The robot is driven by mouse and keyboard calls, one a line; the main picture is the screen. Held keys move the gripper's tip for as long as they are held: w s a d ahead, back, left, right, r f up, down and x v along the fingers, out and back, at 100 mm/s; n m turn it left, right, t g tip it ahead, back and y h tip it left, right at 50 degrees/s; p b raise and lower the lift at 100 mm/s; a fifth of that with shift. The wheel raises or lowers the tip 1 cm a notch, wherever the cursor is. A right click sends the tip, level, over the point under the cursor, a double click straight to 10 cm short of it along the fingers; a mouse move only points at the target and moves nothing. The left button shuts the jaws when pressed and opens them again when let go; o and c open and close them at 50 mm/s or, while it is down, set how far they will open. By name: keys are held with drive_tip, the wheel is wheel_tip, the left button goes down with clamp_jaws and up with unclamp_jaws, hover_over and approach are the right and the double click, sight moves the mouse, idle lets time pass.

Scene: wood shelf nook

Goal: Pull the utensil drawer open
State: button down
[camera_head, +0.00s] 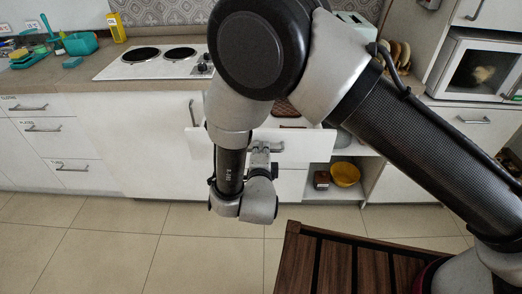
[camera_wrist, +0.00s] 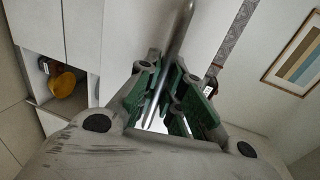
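The utensil drawer (camera_head: 305,146) is a white drawer under the counter, right of the stove. It stands partly out, and brown items show inside behind its front. Its grey bar handle (camera_head: 278,147) sits on the front. My gripper (camera_head: 261,149) is at this handle, below the arm. In the wrist view the handle bar (camera_wrist: 180,28) runs between the green-padded fingers of my gripper (camera_wrist: 163,85). The fingers are closed in around the bar. The wrist and arm hide the left part of the drawer front and part of its inside.
A two-plate stove (camera_head: 158,62) lies on the counter. A microwave (camera_head: 478,70) stands at the right. A yellow bowl (camera_head: 345,174) sits on an open shelf below. A dark slatted wood surface (camera_head: 335,262) is near the front. Tiled floor is clear at the left.

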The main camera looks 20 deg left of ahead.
drive_tip(key=f+v, duration=0.1)
drive_tip(key=v, duration=0.7)
drive_tip(key=shift+s+f, duration=0.35)
drive_tip(key=shift+s, duration=0.1)
drive_tip(key=c, duration=1.5)
unclamp_jaws()
drive_tip(key=shift+c, duration=0.2)
